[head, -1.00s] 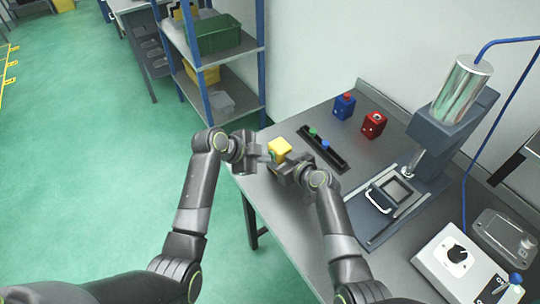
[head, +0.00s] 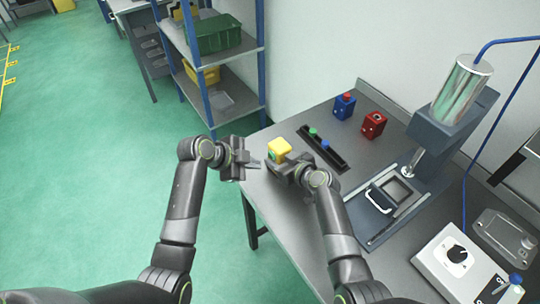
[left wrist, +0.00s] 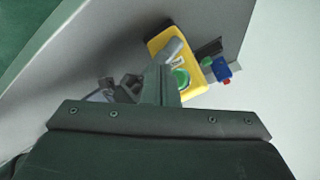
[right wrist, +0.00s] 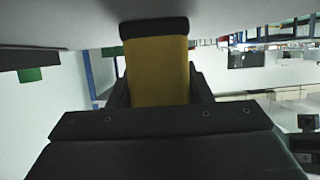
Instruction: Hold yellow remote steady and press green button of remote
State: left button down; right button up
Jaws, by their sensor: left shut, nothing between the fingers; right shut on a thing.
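The yellow remote (head: 279,148) is held above the near-left part of the workbench by my right gripper (head: 281,166). That gripper is shut on it, and the yellow body (right wrist: 158,75) shows between its fingers in the right wrist view. The remote's round green button (left wrist: 183,78) faces my left gripper in the left wrist view. My left gripper (head: 258,164) is shut and empty, left of the remote with a small gap in the head view. In the left wrist view its closed fingers (left wrist: 160,82) overlap the remote's edge beside the button; contact cannot be told there.
A black rack (head: 321,148) with a green and a blue knob lies behind the remote. A blue box (head: 344,106) and a red box (head: 373,125) stand farther back. A press (head: 440,135) stands right. Left of the workbench (head: 300,235) is open floor.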

pick_arm(q)
jog(key=shift+s+a, duration=1.1)
jog(key=shift+a, duration=0.2)
pick_arm(e)
jog(key=o, duration=1.1)
jog(key=shift+o, duration=0.2)
jog(key=shift+d, duration=0.1)
